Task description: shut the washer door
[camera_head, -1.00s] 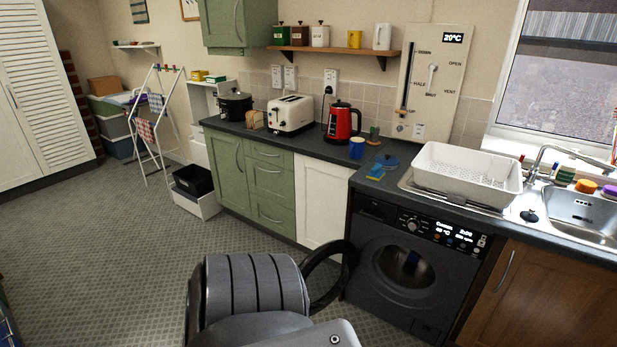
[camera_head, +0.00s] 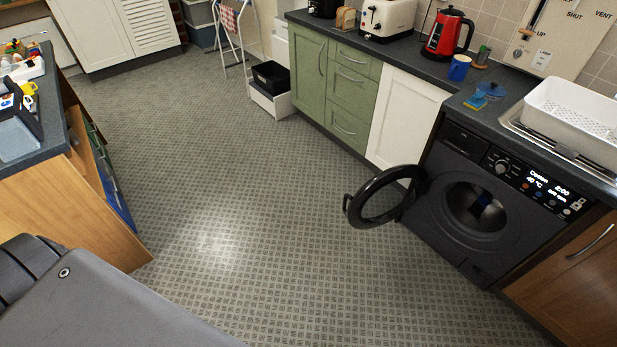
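The dark washer (camera_head: 460,245) stands under the counter at the right of the head view. Its round door (camera_head: 362,208) is wide open, swung out to the left of the machine on its left-side hinge. The ring-shaped door stands well clear of the round opening (camera_head: 474,207). The lit display shows on the upper right of the washer's front. Neither of my grippers is in view. Only a grey link of my own arm shows at the lower left, apart from the door.
The patterned floor (camera_head: 230,220) in front of the washer and door is clear. A wooden unit with a dark top (camera_head: 55,155) stands at the left. A white cabinet panel (camera_head: 405,115) is behind the door, and a wooden cupboard (camera_head: 580,275) is right of the washer.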

